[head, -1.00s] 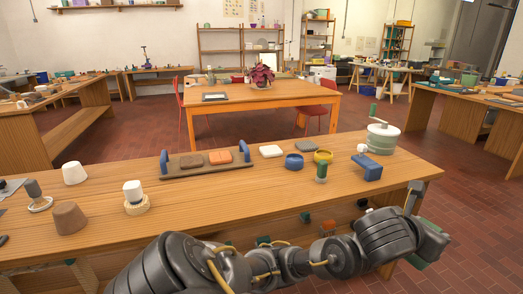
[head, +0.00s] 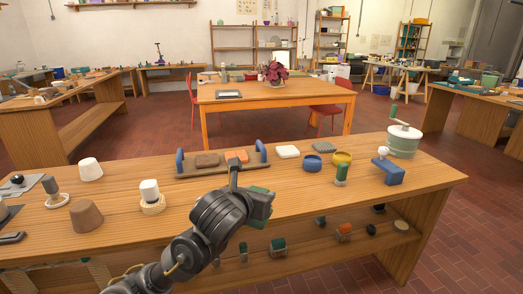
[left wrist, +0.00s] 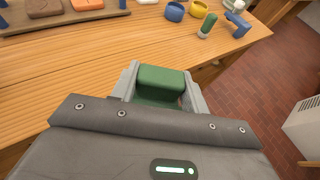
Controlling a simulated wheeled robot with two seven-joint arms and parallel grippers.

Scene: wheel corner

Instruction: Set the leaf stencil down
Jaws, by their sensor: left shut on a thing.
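My left gripper (left wrist: 160,88) is shut on a green block-like thing (left wrist: 160,80), which I take to be the leaf stencil; no leaf shape shows. In the head view the gripper (head: 258,206) is in front of the board on the workbench (head: 330,210), and only a little of the green shows beside the dark wrist. The left wrist view shows the held thing near the front edge of the bench top. I cannot tell its height above the wood. My right gripper is not in view.
A board with blue ends (head: 190,173) carries a brown tile (head: 207,160) and an orange tile (head: 238,156). White and grey tiles, a blue bowl (head: 312,164), a yellow bowl (head: 342,158) and a green-handled tool (head: 341,174) stand right of it. The bench front is clear.

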